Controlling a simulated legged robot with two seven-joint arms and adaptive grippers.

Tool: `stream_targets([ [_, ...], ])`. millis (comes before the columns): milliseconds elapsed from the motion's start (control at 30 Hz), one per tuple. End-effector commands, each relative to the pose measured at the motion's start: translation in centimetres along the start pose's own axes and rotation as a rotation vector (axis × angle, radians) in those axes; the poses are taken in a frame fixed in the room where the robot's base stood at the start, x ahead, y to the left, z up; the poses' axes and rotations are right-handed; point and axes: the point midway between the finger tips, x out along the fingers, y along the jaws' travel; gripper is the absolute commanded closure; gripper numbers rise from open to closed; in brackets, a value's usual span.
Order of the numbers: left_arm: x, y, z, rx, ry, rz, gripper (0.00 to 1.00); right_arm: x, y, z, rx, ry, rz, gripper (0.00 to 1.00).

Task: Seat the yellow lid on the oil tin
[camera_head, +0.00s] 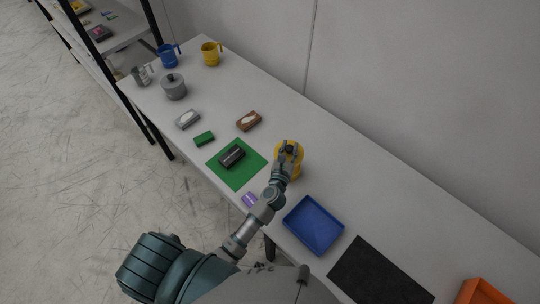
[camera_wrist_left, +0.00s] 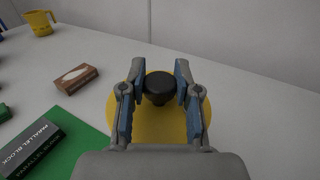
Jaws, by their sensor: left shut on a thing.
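The yellow lid (camera_wrist_left: 158,125) is a round disc with a black knob (camera_wrist_left: 160,88) in its middle. My left gripper (camera_wrist_left: 159,78) is shut on the knob, with a finger on either side. In the head view the left gripper (camera_head: 289,150) comes down over a yellow round shape (camera_head: 297,170) near the middle of the table. The gripper and wrist cover part of that shape. I cannot tell how much of it is lid and how much is oil tin, or whether the lid touches a tin. My right gripper is not in view.
A green mat (camera_head: 222,176) with a dark parallel block (camera_head: 232,156) lies to the left. A blue tray (camera_head: 314,226) and a black mat (camera_head: 372,274) lie to the right. A brown box (camera_head: 249,121) and a purple item (camera_head: 250,200) are nearby. The table behind the gripper is clear.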

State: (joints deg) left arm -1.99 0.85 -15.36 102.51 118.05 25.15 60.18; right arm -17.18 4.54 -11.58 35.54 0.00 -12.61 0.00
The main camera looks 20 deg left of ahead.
Motion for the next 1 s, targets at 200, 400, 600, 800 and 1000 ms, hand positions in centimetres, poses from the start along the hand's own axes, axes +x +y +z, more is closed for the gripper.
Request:
stream_targets([
  [200,0.7,-0.8,0.5,-0.004,0.004,-0.001,1.0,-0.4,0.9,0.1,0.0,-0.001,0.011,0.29],
  [400,0.7,-0.9,0.5,-0.003,0.004,-0.001,1.0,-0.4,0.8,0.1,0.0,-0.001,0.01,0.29],
  [600,0.7,-1.0,0.5,-0.003,0.003,-0.003,1.0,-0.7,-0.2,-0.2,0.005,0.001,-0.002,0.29],
  [800,0.7,-1.0,-1.6,-0.003,0.004,-0.003,1.0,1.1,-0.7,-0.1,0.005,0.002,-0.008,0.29],
  [1000,0.8,-1.0,-4.2,-0.004,0.004,-0.003,1.0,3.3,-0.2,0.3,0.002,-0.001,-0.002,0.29],
])
